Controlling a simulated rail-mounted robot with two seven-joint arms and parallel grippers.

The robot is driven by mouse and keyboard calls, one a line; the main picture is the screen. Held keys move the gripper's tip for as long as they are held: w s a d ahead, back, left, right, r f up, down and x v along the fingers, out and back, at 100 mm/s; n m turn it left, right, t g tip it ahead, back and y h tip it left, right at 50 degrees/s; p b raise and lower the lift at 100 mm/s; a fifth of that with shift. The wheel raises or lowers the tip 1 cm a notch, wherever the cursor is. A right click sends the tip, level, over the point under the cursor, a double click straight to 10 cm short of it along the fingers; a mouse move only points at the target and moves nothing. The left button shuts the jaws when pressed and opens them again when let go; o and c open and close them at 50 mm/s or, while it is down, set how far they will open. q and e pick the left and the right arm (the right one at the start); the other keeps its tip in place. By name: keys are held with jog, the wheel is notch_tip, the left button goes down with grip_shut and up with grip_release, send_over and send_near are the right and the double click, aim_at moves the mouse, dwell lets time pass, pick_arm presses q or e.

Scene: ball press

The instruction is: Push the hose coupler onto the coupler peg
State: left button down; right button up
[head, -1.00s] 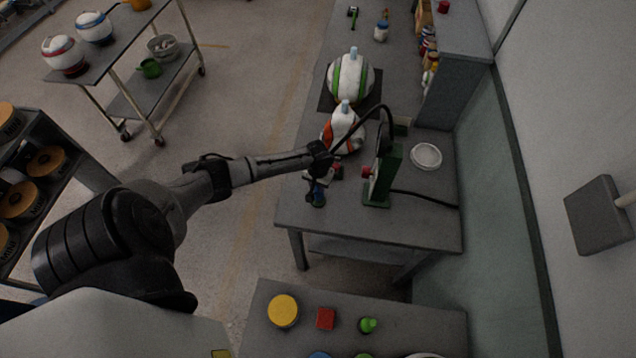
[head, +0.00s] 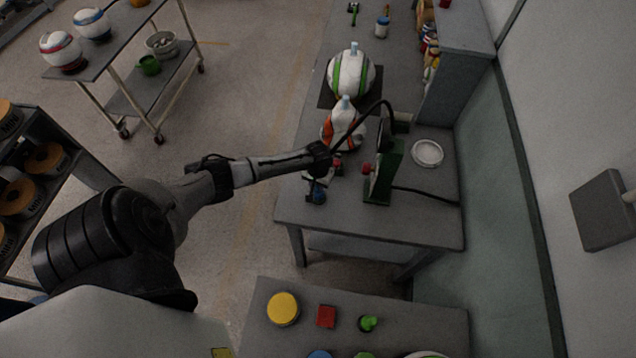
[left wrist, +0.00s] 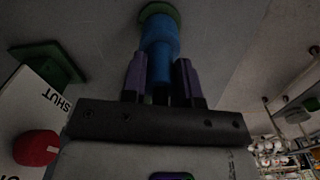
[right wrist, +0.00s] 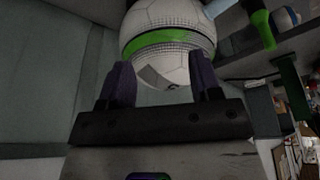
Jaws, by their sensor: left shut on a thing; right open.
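The hose coupler is a blue cylinder (left wrist: 160,45) between the purple fingers of my left gripper (left wrist: 160,80), which is shut on it. A green round base (left wrist: 160,14) lies right at its far end; the peg itself is hidden, and I cannot tell how far the coupler sits on it. In the head view the left gripper (head: 318,183) is low over the front left of the press table, with blue showing beneath it. My right gripper (right wrist: 158,85) is open, with a white, green-banded ball (right wrist: 168,28) beyond its fingers.
The green press stand (head: 383,175), with a black hose arching from it, is just right of the left gripper. An orange-white ball (head: 343,128) and a green-white ball (head: 351,76) are behind. A white panel marked SHUT has a red knob (left wrist: 37,148). A white dish (head: 428,153) lies right.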

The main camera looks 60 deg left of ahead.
pick_arm(q)
jog(key=shift+f, duration=0.25)
jog(key=c, duration=0.8)
grip_release()
jog(key=shift+r, duration=0.6)
notch_tip(320, 180, up, 13)
jog(key=shift+f+p, duration=0.2)
jog(key=shift+p, duration=0.2)
